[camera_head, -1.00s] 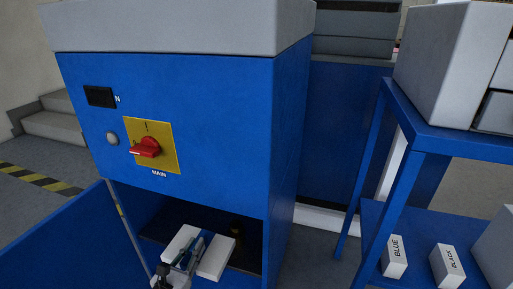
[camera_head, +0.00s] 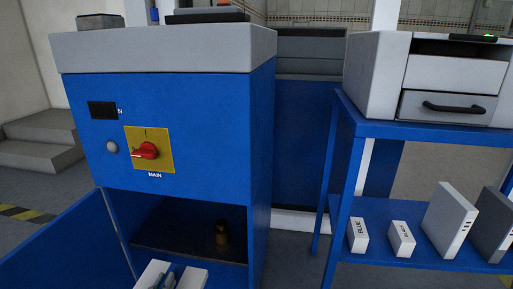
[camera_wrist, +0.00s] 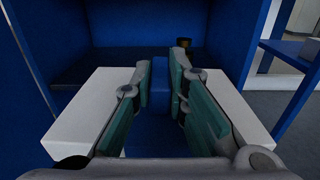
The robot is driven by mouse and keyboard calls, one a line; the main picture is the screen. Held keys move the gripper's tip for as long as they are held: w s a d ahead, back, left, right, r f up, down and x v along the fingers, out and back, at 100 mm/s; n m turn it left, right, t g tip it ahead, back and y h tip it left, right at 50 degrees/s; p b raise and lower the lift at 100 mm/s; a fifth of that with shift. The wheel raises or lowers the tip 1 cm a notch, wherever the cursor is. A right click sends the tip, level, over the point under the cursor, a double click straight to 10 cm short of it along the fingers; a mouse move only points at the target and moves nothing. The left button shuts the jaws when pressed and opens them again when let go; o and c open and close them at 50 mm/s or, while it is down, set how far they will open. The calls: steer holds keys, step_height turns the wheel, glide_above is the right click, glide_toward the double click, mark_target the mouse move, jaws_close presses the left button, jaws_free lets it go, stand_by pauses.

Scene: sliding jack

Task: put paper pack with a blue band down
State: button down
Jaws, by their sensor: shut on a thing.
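The white paper pack with a blue band (camera_wrist: 238,108) is held between the fingers of my gripper (camera_wrist: 160,88). White shows on both sides of the fingers, and the blue band (camera_wrist: 159,76) shows between them. In the head view the pack (camera_head: 193,280) is at the bottom edge, partly cut off, in front of the open lower compartment of the blue cabinet (camera_head: 185,190). My gripper (camera_head: 170,281) is barely visible there. I cannot tell whether anything supports the pack.
The compartment has a dark floor (camera_head: 190,249) with a small brass-coloured object (camera_head: 222,234) on it. The cabinet door (camera_head: 55,245) stands open at left. On the right, a blue rack (camera_head: 440,133) carries a printer (camera_head: 455,75) and boxes marked BLUE (camera_head: 358,236) and BLACK (camera_head: 401,240).

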steer(key=shift+s+r, duration=0.1)
steer(key=shift+s, duration=0.2)
steer(key=shift+w, duration=0.15)
